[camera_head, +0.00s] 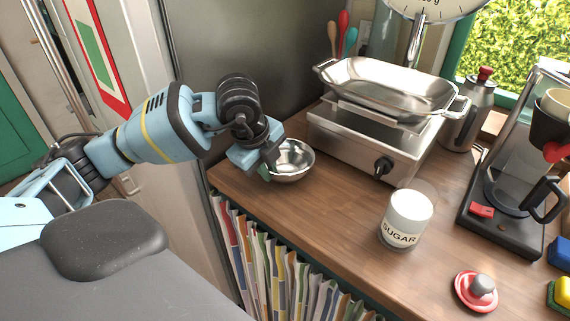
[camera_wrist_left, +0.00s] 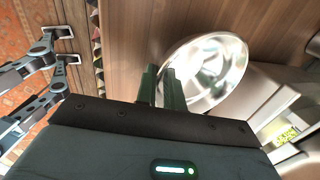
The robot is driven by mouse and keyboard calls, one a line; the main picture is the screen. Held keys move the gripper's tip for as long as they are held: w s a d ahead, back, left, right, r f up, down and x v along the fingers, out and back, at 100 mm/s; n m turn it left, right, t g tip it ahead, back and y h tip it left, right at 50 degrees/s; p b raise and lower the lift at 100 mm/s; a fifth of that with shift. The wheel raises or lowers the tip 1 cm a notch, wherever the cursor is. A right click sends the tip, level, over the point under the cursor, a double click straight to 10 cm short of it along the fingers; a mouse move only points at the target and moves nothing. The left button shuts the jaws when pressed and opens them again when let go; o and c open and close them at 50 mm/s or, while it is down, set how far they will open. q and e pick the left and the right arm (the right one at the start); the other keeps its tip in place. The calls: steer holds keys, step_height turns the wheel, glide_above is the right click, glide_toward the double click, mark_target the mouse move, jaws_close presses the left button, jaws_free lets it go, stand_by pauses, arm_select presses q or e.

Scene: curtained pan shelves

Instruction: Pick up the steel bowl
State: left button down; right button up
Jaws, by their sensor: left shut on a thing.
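The steel bowl (camera_head: 295,160) is small, round and shiny. It is at the left end of the wooden counter in the head view. My left gripper (camera_head: 267,170) is at the bowl's left rim and partly covers it. In the left wrist view the bowl (camera_wrist_left: 215,65) lies just beyond the fingers. The green fingers of my left gripper (camera_wrist_left: 164,88) are shut on its near rim. I cannot tell whether the bowl touches the counter.
A coffee maker (camera_head: 500,200) is at far right. The counter (camera_head: 320,220) in front is clear.

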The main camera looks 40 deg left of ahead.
steer(key=shift+f, duration=0.1)
